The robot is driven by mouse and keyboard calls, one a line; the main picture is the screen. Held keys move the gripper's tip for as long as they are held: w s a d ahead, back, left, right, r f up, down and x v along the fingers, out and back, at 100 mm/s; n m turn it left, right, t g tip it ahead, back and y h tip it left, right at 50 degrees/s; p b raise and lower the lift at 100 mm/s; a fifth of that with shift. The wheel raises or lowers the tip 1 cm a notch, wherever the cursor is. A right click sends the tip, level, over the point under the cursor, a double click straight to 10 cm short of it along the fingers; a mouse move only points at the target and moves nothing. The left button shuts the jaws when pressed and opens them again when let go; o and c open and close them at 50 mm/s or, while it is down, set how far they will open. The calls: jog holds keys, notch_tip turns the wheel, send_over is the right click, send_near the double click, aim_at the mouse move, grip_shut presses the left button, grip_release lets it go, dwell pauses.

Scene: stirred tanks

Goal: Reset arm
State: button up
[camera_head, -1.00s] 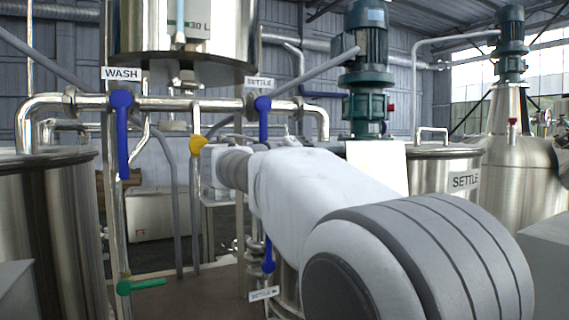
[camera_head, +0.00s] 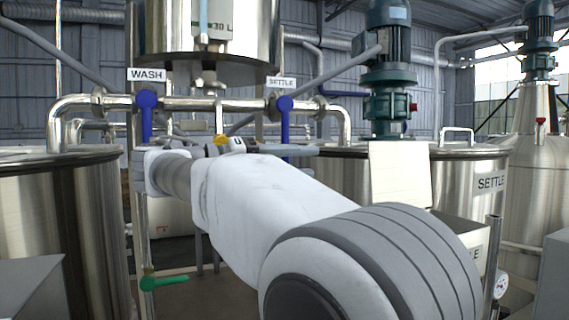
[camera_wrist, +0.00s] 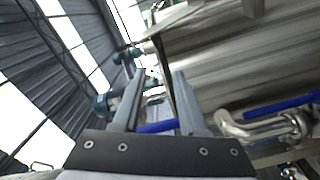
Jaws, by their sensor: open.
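My white and grey arm reaches forward and to the left across the middle of the camera_head view, its wrist in front of the pipework between the tanks. My gripper (camera_wrist: 158,76) shows in the wrist view with its two grey fingers apart and nothing between them. Behind the fingers are a shiny steel tank (camera_wrist: 235,60), a blue handle and a bent pipe; they look tilted.
A steel pipe (camera_head: 235,104) with blue valve handles (camera_head: 147,118) runs close behind my wrist. A green handle (camera_head: 165,281) sits low. A hanging tank (camera_head: 207,40) is above.

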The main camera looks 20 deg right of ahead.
jog(key=s+d+f+n+y+p, duration=0.1)
jog(key=s+d+f+n+y, duration=0.15)
jog(key=s+f+y, duration=0.35)
jog(key=s+d+f+n+y, duration=0.2)
jog(key=s+d+f, duration=0.15)
jog(key=f, duration=0.45)
jog(key=s+a+f+t+y, duration=0.1)
jog(key=s+a+f+y, duration=0.3)
jog(key=f, duration=0.3)
jog(key=s+a+f+m+t+y+p, duration=0.1)
jog(key=s+a+f+t+y, duration=0.1)
jog(key=s+a+f+y, duration=0.2)
jog(key=s+f+y, duration=0.1)
jog(key=s+f, duration=0.2)
jog(key=f, duration=0.1)
jog(key=shift+s+a+y+p, duration=0.3)
jog(key=shift+a+y, duration=0.05)
jog(key=shift+y, duration=0.05)
